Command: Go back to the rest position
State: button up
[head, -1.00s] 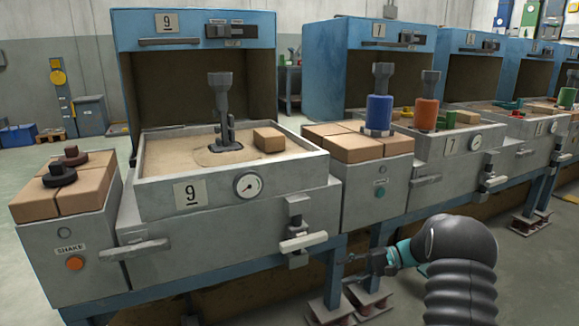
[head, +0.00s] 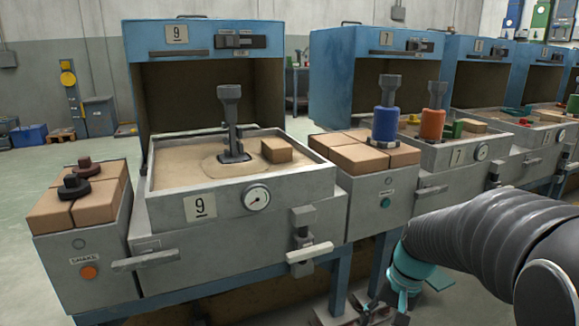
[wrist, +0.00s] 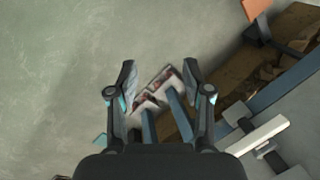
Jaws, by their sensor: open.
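My gripper (wrist: 159,80) shows in the wrist view with its two fingers spread apart and nothing between them. It points down over the grey floor (wrist: 70,60) and the blue legs of the bench. In the head view my gripper (head: 403,300) hangs at the lower right, in front of the bench and below its top. It is partly cut off by the bottom edge there. My dark ribbed arm (head: 490,240) reaches in from the right. Sand box 9 (head: 160,212) stands to the left, apart from my gripper, with a dark grey fitting (head: 231,125) upright on its sand.
Box 9 has a protruding front handle (head: 309,252) left of my gripper. A side block (head: 385,205) stands close above it, carrying tan bricks and a blue cylinder (head: 385,122). An orange cylinder (head: 432,124) stands by box 7. Open floor (head: 30,255) lies left.

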jog(key=s+a+r+n+t+h+p, duration=0.2)
jog(key=s+r+t+p, duration=0.3)
jog(key=s+r, duration=0.9)
jog(key=shift+a+r+n+t+h, duration=0.3)
jog(key=shift+a+r+n, duration=0.3)
jog(key=shift+r+n, duration=0.15)
